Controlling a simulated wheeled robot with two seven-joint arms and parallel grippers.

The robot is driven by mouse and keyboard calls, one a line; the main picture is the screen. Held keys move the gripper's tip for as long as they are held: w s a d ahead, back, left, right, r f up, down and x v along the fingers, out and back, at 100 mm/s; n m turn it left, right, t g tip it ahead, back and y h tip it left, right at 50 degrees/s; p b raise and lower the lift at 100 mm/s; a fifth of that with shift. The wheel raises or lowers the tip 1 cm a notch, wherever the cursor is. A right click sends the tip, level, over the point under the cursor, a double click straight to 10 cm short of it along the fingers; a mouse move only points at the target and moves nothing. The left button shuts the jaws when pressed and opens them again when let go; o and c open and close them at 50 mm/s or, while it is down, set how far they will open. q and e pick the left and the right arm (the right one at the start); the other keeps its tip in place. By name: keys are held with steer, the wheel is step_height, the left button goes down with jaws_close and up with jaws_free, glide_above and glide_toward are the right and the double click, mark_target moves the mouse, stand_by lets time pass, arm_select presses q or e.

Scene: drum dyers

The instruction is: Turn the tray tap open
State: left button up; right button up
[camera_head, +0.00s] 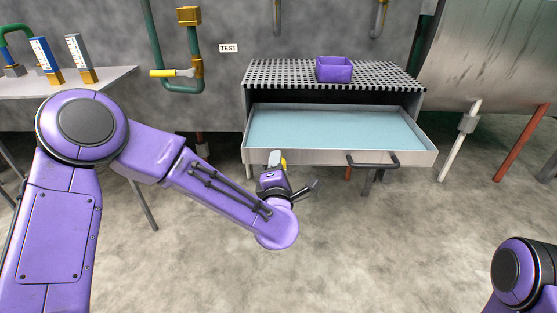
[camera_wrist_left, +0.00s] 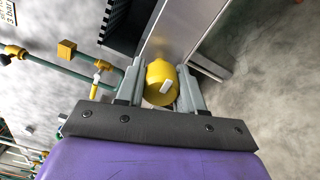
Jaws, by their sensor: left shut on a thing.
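The tray (camera_head: 420,152) is a wide, pale, shallow drawer with light blue liquid, pulled out under a dark perforated top. My left gripper (camera_head: 275,168) is at the tray's front, left of its middle. In the left wrist view, my left gripper (camera_wrist_left: 161,75) is shut on a rounded yellow piece (camera_wrist_left: 157,74) with a small white bar on its face. I take this piece to be the tray tap. A bit of yellow (camera_head: 284,163) shows beside the fingers in the head view; the rest is hidden. My right gripper is out of view.
A dark bar handle (camera_head: 373,163) sticks out from the tray's front. A purple bin (camera_head: 334,69) stands on the perforated top (camera_head: 285,75). Green wall pipes carry a yellow-handled valve (camera_head: 163,73) at left. A side table (camera_head: 55,90) is at far left. The floor in front is clear.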

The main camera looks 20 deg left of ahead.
arm_select(q)
steer(key=shift+a+m, duration=0.1)
steer(key=shift+m, duration=0.3)
steer(key=o, duration=1)
steer(key=shift+o, duration=0.2)
steer(key=shift+s, duration=0.1)
steer(key=p+v, duration=0.1)
steer(key=v, duration=0.9)
steer(key=shift+p, duration=0.4)
steer(key=shift+s, duration=0.15)
